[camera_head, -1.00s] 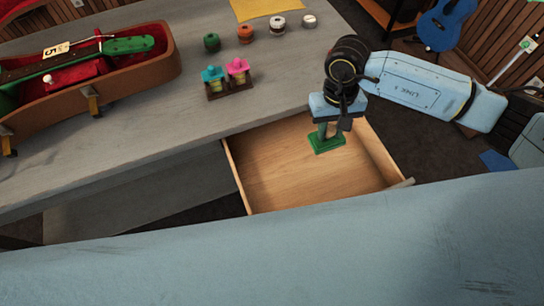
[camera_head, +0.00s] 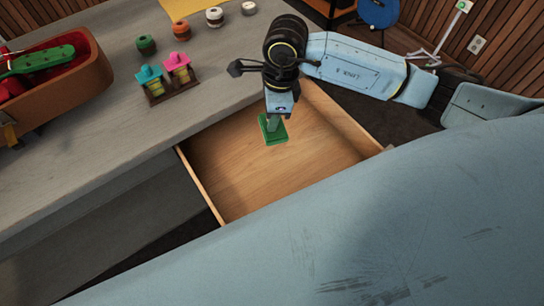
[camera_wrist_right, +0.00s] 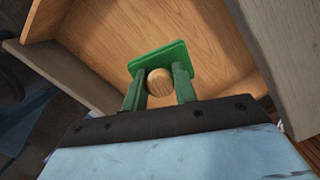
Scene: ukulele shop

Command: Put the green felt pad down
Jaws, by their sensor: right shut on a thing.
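The green felt pad (camera_head: 273,131) is a small flat green block with a round wooden knob, seen in the right wrist view (camera_wrist_right: 160,57). My right gripper (camera_head: 276,118) is shut on the knob (camera_wrist_right: 160,82), with a green finger on each side of it. The pad hangs over the open wooden drawer (camera_head: 235,185); whether it touches the drawer floor I cannot tell. My left gripper is not in view.
The grey workbench (camera_head: 120,110) holds several thread spools, a small stand with teal and pink tops (camera_head: 165,75), and an open brown instrument case (camera_head: 75,90). The drawer floor around the pad is bare.

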